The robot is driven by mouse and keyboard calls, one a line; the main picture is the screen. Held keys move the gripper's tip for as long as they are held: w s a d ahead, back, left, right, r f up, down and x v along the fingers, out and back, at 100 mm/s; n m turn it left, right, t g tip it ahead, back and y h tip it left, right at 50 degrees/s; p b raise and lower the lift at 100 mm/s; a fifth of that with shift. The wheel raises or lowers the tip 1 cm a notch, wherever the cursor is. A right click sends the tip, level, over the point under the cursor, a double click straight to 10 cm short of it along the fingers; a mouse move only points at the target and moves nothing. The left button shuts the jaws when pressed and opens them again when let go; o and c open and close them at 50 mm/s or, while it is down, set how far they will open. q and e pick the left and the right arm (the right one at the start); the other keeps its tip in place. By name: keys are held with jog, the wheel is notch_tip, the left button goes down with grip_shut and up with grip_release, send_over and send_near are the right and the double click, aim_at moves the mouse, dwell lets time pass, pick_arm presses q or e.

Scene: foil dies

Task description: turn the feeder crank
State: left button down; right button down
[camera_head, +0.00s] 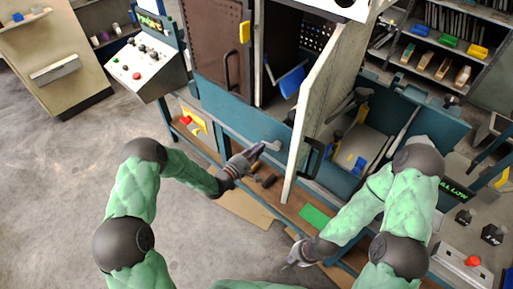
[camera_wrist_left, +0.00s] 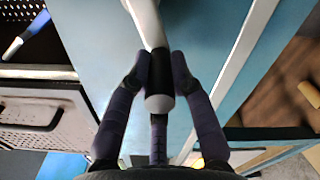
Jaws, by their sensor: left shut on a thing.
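The feeder crank (camera_head: 272,146) shows as a pale grey arm on the blue front of the machine, just left of the open grey door. In the left wrist view the crank (camera_wrist_left: 158,103) has a pale rod, a black grip and a pale end. My left gripper (camera_head: 256,153) is at the crank. In the wrist view its fingers (camera_wrist_left: 160,68) lie on either side of the black grip, shut on it. My right gripper (camera_head: 298,255) hangs low, away from the crank; its fingers are too small to read.
The open grey door (camera_head: 318,105) stands out to the right of the crank. Below is a wooden shelf (camera_head: 340,231) with a green piece (camera_head: 316,216) near it. A control console (camera_head: 140,66) stands at the left. The grey floor (camera_head: 60,200) at left is clear.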

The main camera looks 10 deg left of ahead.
pick_arm(q)
jog(key=shift+s+d+f+n, duration=0.15)
jog(key=shift+f+n, duration=0.3)
jog(key=shift+n, duration=0.45)
jog(key=c, duration=1.1)
grip_release()
jog(key=v, duration=1.2)
